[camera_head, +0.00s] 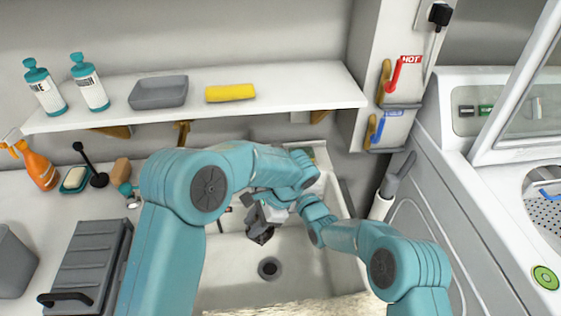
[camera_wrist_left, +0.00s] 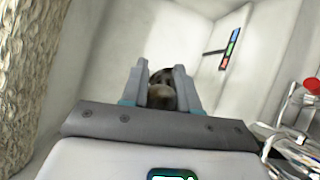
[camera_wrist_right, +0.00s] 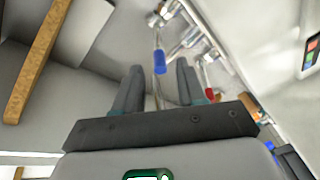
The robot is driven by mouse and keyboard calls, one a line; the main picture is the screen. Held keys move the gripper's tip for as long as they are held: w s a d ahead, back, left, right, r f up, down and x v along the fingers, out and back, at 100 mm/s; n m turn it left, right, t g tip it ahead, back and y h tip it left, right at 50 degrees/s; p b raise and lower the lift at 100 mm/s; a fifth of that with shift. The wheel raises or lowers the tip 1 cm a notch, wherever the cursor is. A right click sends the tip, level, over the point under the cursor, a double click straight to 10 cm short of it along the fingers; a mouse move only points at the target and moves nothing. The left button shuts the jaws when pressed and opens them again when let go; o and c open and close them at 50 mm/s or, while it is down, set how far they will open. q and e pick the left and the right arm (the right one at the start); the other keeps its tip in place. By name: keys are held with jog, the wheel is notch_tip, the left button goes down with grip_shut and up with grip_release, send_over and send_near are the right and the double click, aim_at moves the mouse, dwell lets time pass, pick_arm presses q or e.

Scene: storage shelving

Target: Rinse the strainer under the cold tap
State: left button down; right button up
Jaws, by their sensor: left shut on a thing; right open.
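My left gripper (camera_head: 261,236) hangs over the white sink (camera_head: 315,268), above and behind the drain (camera_head: 269,268). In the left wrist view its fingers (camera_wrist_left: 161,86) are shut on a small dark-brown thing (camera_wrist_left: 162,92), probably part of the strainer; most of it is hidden. My right gripper (camera_wrist_right: 160,88) is open and empty in the right wrist view. The cold tap's blue lever (camera_wrist_right: 159,62) shows between and beyond its fingers, apparently untouched. A red lever (camera_wrist_right: 209,91) is to the right. In the head view my arms hide the taps and right gripper.
An orange spray bottle (camera_head: 37,165) and grey rack (camera_head: 88,265) are left.

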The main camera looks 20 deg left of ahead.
jog(key=shift+x, duration=2.95)
grip_shut()
